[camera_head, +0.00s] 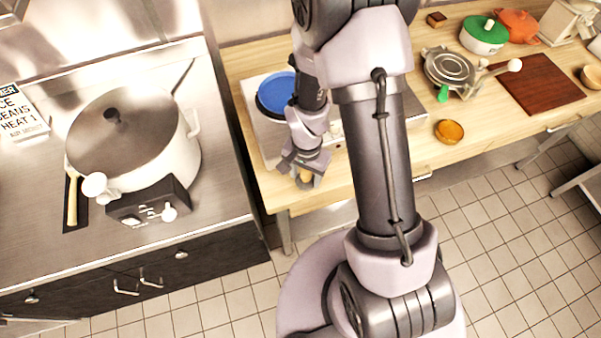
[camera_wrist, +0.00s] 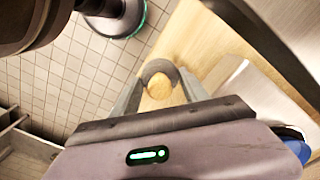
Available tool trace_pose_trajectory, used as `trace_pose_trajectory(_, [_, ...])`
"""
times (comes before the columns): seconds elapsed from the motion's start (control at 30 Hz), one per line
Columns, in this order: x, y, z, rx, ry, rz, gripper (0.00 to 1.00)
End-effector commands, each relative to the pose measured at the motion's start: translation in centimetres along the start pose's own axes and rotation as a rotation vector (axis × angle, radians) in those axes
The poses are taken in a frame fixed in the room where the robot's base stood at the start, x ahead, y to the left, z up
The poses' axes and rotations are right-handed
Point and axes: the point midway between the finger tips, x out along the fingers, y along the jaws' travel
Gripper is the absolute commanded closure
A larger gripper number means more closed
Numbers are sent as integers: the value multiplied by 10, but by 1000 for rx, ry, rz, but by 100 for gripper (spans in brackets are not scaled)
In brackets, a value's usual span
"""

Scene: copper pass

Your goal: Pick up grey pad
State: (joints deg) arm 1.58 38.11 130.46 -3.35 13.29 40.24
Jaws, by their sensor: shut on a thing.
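The grey pad (camera_head: 314,183) shows at the front left edge of the wooden counter, under my gripper (camera_head: 304,174). It has a round tan top, like a knob. In the wrist view the pad (camera_wrist: 158,67) is a grey rounded rim behind the tan knob, which sits between the two fingers of my gripper (camera_wrist: 160,90). My gripper is shut on it, pointing down. The pad's underside is hidden, and I cannot tell whether it touches the counter.
A blue round dish (camera_head: 274,95) lies on a pale appliance (camera_head: 255,122) close by. A large lidded pot (camera_head: 150,160) stands left. A waffle-iron-like device (camera_head: 448,68), an orange-brown bowl (camera_head: 449,131) and a dark red board (camera_head: 540,84) are right. Tiled floor (camera_head: 510,240) is clear.

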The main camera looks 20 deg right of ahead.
Motion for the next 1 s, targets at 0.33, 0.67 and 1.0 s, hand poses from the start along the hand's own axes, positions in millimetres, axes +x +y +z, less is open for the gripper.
trace_pose_trajectory(0.33, [-17,96,25,6,-6,4,88])
trace_pose_trajectory(0.67, [-18,134,34,2,-2,1,88])
trace_pose_trajectory(1.0, [-12,137,34,0,1,-1,88])
